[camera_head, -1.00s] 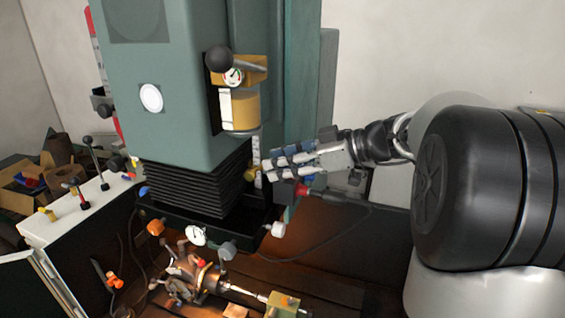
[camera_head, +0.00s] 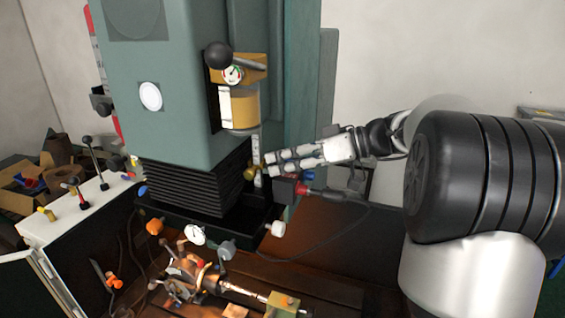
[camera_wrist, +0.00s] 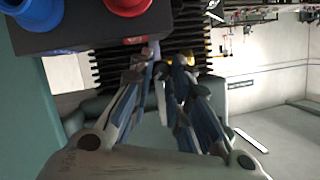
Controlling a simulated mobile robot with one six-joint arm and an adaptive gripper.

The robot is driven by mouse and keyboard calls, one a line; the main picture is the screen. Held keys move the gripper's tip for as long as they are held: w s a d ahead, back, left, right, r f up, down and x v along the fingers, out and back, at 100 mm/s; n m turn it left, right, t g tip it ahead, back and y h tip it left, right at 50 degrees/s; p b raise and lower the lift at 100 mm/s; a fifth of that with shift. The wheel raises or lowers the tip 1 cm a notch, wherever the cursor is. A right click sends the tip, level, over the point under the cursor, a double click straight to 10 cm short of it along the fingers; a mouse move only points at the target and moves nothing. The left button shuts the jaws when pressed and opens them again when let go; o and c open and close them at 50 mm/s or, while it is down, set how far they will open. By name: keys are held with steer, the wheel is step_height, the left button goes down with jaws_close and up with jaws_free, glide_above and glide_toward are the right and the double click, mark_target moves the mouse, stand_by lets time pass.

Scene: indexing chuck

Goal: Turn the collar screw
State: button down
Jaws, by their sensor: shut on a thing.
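The collar screw, a small brass-yellow knob (camera_head: 257,172), sits at the lower end of a white graduated scale (camera_head: 255,148), beside the black bellows. My gripper (camera_head: 268,164) reaches in from the right, its two fingers closed in on the knob. In the wrist view my gripper's fingertips (camera_wrist: 166,62) are close together in front of the dark bellows. A yellow part of the knob (camera_wrist: 187,58) shows at the right fingertip; the rest is hidden by the fingers.
A dark box with red and blue buttons (camera_wrist: 82,18) is close beside the fingers. Black bellows (camera_head: 205,185) stand to the left. A lever with a black ball (camera_head: 218,56) and gauge is above. A cable and clamped workpiece (camera_head: 205,280) lie below.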

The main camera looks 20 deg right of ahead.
steer(key=shift+y, duration=0.3)
steer(key=c, duration=1.5)
jaws_free()
